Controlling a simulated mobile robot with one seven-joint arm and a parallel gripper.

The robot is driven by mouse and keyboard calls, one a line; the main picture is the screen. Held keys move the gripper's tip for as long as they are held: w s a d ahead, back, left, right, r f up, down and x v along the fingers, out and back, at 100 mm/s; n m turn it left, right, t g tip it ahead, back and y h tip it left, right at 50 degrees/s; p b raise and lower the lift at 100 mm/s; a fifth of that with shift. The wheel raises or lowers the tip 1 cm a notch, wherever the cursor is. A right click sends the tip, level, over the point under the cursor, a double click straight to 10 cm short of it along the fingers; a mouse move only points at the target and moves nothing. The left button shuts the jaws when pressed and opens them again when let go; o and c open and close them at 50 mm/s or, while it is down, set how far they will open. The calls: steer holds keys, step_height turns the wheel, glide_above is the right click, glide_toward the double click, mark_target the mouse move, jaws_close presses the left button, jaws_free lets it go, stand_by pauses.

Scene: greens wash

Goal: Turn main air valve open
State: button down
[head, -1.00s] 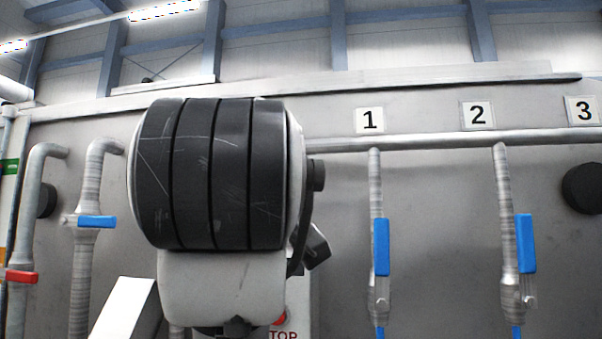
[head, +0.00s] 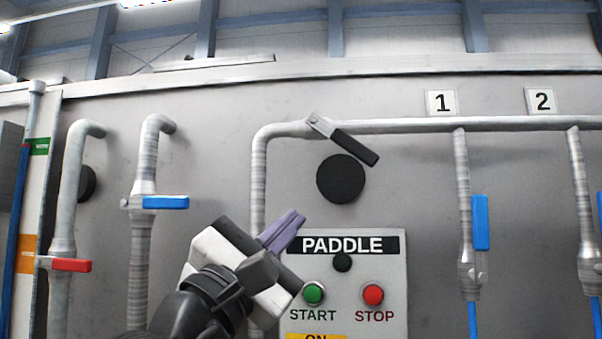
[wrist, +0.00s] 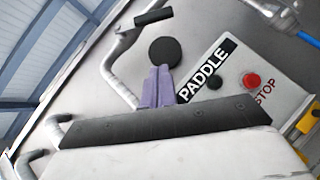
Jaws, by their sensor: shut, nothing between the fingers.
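The valve with a black lever handle (head: 355,147) sits at the corner of the grey pipe that runs right to the numbered branches. Its handle slants down to the right, at an angle to the horizontal pipe. It also shows at the top of the wrist view, where the black handle (wrist: 153,16) is seen. My gripper (head: 299,217) has purple fingers, shut together and empty. In the head view it appears below and left of the handle, apart from it. The fingers also show in the wrist view (wrist: 156,84), below the handle in the picture.
A paddle control panel (head: 392,262) with a green START button (head: 313,293) and red STOP button (head: 373,294) is right of my gripper. A round black disc (head: 341,179) lies below the handle. Blue (head: 165,202) and red (head: 71,265) pipe levers are at left.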

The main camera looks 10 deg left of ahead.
mark_target(342, 139)
steer(key=s+d+r+p+x, duration=0.1)
steer(key=p+x, duration=0.5)
steer(key=x, duration=0.6)
steer(key=shift+s+d+r, duration=0.2)
steer(key=shift+d+r, duration=0.2)
steer(key=shift+r, duration=0.05)
